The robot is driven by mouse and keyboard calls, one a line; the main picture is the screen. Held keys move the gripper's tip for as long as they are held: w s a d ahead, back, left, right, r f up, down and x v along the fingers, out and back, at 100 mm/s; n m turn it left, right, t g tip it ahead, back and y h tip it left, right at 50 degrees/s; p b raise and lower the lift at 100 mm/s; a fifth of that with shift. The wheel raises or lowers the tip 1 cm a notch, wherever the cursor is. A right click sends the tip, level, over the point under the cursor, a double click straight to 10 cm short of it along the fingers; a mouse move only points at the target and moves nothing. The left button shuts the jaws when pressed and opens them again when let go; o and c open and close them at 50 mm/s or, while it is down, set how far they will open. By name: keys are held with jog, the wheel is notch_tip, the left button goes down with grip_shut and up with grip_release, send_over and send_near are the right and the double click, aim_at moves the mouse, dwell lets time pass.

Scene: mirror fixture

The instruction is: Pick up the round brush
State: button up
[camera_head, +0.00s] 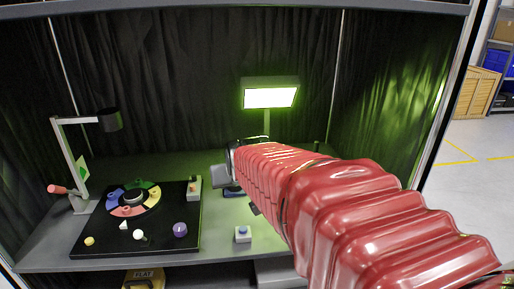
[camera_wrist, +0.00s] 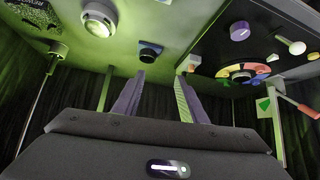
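I cannot clearly make out a round brush in either view. A round pale-rimmed thing (camera_wrist: 100,18) lies at the upper left of the wrist view; I cannot tell whether it is the brush. My gripper (camera_wrist: 160,78) is open, with an empty gap between its two fingers, above the bench. The wrist view is upside down, with the bench at its top. In the head view my red sleeved arm hides most of the gripper and the bench behind it.
A black board (camera_head: 92,235) carries a coloured ring (camera_head: 130,211), a purple knob (camera_head: 180,230) and small shapes. A desk lamp (camera_head: 75,160) stands left, a lit panel (camera_head: 270,97) at the back. Dark curtains close the booth.

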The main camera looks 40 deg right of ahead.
jog(key=w+d+f+m+h, duration=0.1)
jog(key=w+d+h, duration=0.15)
jog(key=d, duration=0.65)
jog(key=w+d+f+m+h, duration=0.1)
jog(key=w+d+m, duration=0.15)
jog(key=d, duration=0.65)
jog(key=m+h, duration=0.2)
jog(key=h, duration=0.1)
send_near(316, 148)
jog(key=s+a, duration=0.2)
jog(key=shift+d+r+t, duration=0.15)
jog(key=shift+r+t, duration=0.15)
jog(key=shift+w, duration=0.1)
jog(key=shift+x, duration=4.25)
jog(key=shift+x, duration=2.65)
jog(key=shift+c, duration=0.3)
